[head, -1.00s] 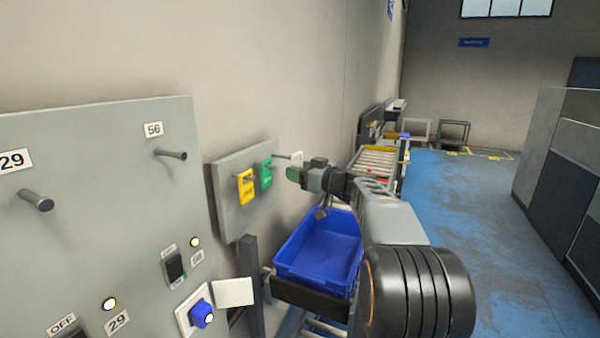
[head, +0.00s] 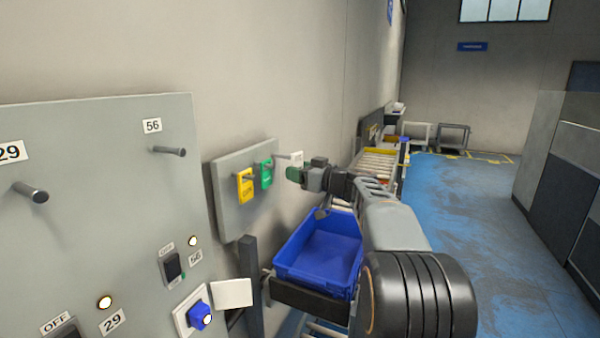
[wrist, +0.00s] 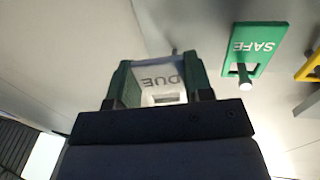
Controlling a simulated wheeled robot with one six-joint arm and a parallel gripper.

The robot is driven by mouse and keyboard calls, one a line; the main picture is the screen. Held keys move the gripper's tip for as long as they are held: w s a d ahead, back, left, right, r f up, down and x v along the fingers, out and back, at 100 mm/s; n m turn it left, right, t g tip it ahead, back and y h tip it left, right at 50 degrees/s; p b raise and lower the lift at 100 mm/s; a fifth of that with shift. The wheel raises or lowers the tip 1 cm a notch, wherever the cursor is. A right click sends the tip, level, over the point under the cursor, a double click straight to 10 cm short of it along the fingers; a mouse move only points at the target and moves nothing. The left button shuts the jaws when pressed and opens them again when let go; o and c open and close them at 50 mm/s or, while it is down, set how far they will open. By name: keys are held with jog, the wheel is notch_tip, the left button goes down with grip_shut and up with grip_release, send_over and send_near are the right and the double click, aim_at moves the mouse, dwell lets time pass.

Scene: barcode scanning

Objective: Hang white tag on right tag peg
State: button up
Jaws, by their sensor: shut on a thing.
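A white tag (wrist: 158,72) marked "DUE" is held between the green fingers of my gripper (wrist: 160,85). The wrist view shows it upside down, with its slot near the gripper. In the head view the white tag (head: 297,158) is just above my gripper (head: 293,174), at the tip of the right tag peg (head: 282,155). I cannot tell whether the peg is in the slot. A green "SAFE" tag (head: 266,174) hangs on the middle peg, and a yellow tag (head: 245,187) on the left one. All pegs stick out of a grey board (head: 226,212).
A blue crate (head: 291,262) stands below the board and my arm. A grey panel (head: 100,200) with pegs, switches and a blue knob (head: 200,315) is at the left. A conveyor (head: 376,163) lies beyond. The blue floor (head: 470,230) at right is clear.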

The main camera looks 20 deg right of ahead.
jog(key=shift+a+b+x, duration=0.25)
jog(key=shift+b+x, duration=0.2)
jog(key=shift+x, duration=0.7)
jog(key=shift+s+f+b, duration=0.1)
jog(key=shift+s+b, duration=0.05)
jog(key=shift+b, duration=0.5)
jog(key=shift+b+x, duration=0.35)
jog(key=shift+x, duration=0.55)
dwell(1.0)
jog(key=shift+s+a+b, duration=0.1)
jog(key=shift+a+b, duration=0.1)
jog(key=shift+b, duration=1)
dwell(1.0)
jog(key=o, duration=1)
jog(key=shift+f, duration=0.1)
